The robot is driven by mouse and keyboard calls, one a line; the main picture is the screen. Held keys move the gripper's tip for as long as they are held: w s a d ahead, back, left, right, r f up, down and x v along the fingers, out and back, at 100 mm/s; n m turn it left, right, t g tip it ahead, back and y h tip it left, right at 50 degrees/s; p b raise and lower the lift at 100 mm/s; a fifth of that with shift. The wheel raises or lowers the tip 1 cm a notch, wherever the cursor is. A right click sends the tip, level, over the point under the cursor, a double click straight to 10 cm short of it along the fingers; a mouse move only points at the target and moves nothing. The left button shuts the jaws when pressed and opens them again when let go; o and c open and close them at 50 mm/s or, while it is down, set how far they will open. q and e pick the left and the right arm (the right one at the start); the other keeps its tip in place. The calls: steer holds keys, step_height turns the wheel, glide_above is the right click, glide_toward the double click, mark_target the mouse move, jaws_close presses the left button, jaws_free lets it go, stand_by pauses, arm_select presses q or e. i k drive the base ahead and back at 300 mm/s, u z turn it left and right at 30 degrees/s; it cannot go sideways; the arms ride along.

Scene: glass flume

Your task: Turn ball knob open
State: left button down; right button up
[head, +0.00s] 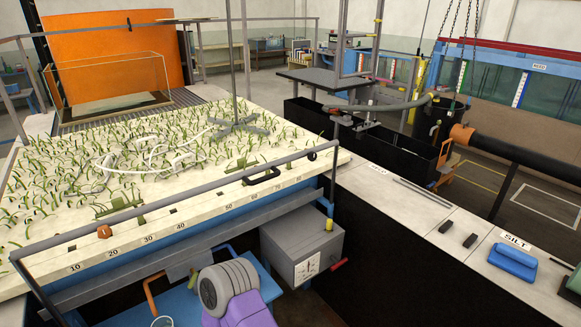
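A small dark round knob (311,156) sits on the grey rail near its right end; it is the most ball-like part I see, but I cannot tell whether it is the ball knob. A grey box (303,245) with a dial label stands below the flume bed's front edge. It has a yellow knob (329,225) on its top right and a red handle (340,264) at its right side. A purple and grey part of my arm shows at the bottom centre. Neither gripper's fingers are in view.
The planted flume bed (215,209) with a numbered scale fills the left. A grey rail (190,205) runs along its front. A blue surface (183,303) lies below. The white-topped counter (412,218) at right holds a blue block (513,260) and small dark bars.

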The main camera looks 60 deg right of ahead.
mark_target(312, 155)
steer(key=u, duration=0.35)
steer(key=k, duration=0.3)
steer(key=z, duration=1.65)
steer(key=i, duration=0.95)
steer(key=z, duration=0.9)
steer(key=k, duration=0.5)
steer(key=z, duration=0.95)
steer(key=i, duration=0.8)
steer(key=u, duration=1.85)
